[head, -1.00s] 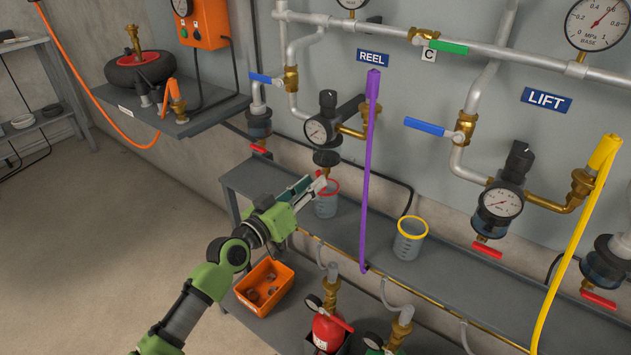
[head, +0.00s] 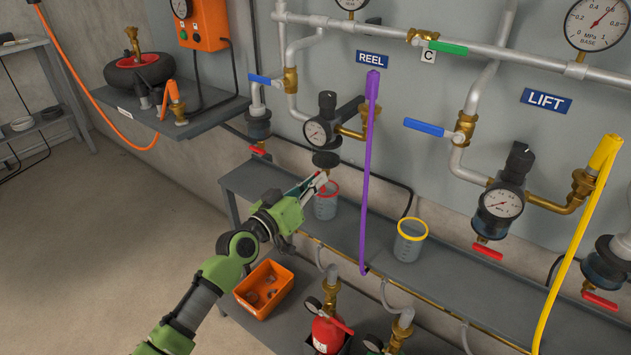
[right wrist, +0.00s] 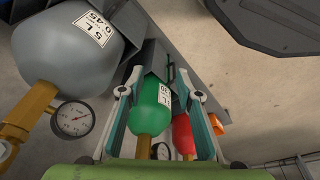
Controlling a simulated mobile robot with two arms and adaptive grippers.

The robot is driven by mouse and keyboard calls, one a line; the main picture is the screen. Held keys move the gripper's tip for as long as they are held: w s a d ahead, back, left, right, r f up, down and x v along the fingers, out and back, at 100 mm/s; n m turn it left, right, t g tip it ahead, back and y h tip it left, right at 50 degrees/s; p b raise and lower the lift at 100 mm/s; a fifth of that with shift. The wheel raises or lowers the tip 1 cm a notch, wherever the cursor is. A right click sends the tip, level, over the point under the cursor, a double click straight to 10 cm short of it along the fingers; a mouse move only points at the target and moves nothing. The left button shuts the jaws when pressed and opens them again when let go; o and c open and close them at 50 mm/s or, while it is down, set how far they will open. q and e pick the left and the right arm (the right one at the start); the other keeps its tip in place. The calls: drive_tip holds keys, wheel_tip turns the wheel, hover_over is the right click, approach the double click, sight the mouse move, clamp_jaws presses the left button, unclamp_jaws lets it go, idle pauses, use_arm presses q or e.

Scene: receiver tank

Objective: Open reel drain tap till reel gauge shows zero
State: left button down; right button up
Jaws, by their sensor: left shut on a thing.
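The reel gauge (head: 317,132) hangs under the REEL sign (head: 373,58) in the head view. Its needle is too small to read surely. The dark drain bowl (head: 326,159) is below it. My left gripper (head: 322,178) is just under this bowl, shut on the red-handled reel drain tap, which its fingers mostly hide. A clear cup with a red rim (head: 326,203) stands on the shelf below the tap. My right gripper (right wrist: 158,80) shows only in the right wrist view, open, with a green cylinder (right wrist: 150,112) beyond its fingers.
A yellow-rimmed cup (head: 410,240) stands on the grey shelf (head: 378,233). A purple hose (head: 367,180) hangs right of the reel gauge. In the right wrist view a grey tank (right wrist: 75,50) is close left.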

use_arm(q)
drive_tip(key=shift+n, duration=0.4)
drive_tip(key=shift+d+r+n+p, duration=0.1)
drive_tip(key=shift+n+p, duration=0.5)
drive_tip(key=shift+n, duration=2.6)
drive_tip(key=shift+r+n+p, duration=0.1)
drive_tip(key=shift+n+p, duration=0.5)
drive_tip(key=shift+n, duration=2.6)
use_arm(e)
drive_tip(key=s+f, duration=0.3)
drive_tip(key=f, duration=0.4)
drive_tip(key=shift+d+f+g, duration=0.2)
drive_tip(key=shift+f+g, duration=0.1)
drive_tip(key=shift+f, duration=0.05)
drive_tip(key=shift+s, duration=0.1)
use_arm(q)
drive_tip(key=c, duration=2.2)
unclamp_jaws()
drive_tip(key=shift+c, duration=0.2)
drive_tip(key=shift+o, duration=0.3)
